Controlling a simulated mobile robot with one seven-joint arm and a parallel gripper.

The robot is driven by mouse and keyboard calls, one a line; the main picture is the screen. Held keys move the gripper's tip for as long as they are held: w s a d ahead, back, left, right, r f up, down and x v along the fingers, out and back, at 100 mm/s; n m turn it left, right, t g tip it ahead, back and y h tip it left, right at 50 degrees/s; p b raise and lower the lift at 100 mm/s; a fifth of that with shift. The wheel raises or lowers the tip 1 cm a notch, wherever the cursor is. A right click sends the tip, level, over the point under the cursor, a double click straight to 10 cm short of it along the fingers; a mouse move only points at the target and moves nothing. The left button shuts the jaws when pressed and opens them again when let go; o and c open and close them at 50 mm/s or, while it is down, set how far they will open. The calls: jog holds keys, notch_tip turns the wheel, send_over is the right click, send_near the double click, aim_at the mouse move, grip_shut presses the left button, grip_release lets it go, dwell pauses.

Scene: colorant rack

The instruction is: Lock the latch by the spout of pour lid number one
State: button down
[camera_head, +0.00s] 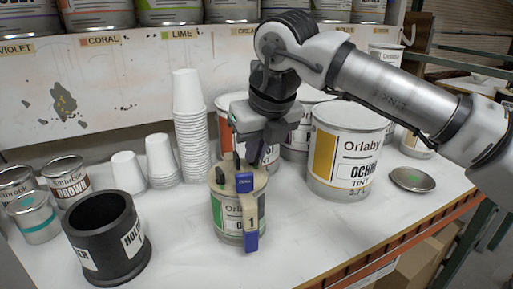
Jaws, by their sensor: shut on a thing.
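Pour lid number one (228,183) is beige and sits on top of a small Orlaby can (226,216) with a green label patch, upright on the white surface. A beige upright piece marked "1" (250,222) is at the lid's near side. A blue latch piece (245,183) shows at the lid's top near edge, and another blue piece (251,242) shows low on the can's front. My gripper (232,166) points down at the lid, its dark fingers shut on part of it. The exact grip is hidden, and I cannot tell whether the latch is locked.
A black holder (105,239) stands left front. Stacked white cups (190,125) stand behind left. A large Orlaby ochre can (346,150) stands right, with a loose round lid (412,180) beside it. Small tins crowd the far left. The front surface is clear.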

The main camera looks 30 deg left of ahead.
jog(key=c, duration=1.5)
grip_release()
jog(key=shift+c, duration=0.2)
jog(key=v, duration=1.3)
jog(key=shift+r, duration=0.4)
jog(key=shift+d, duration=0.15)
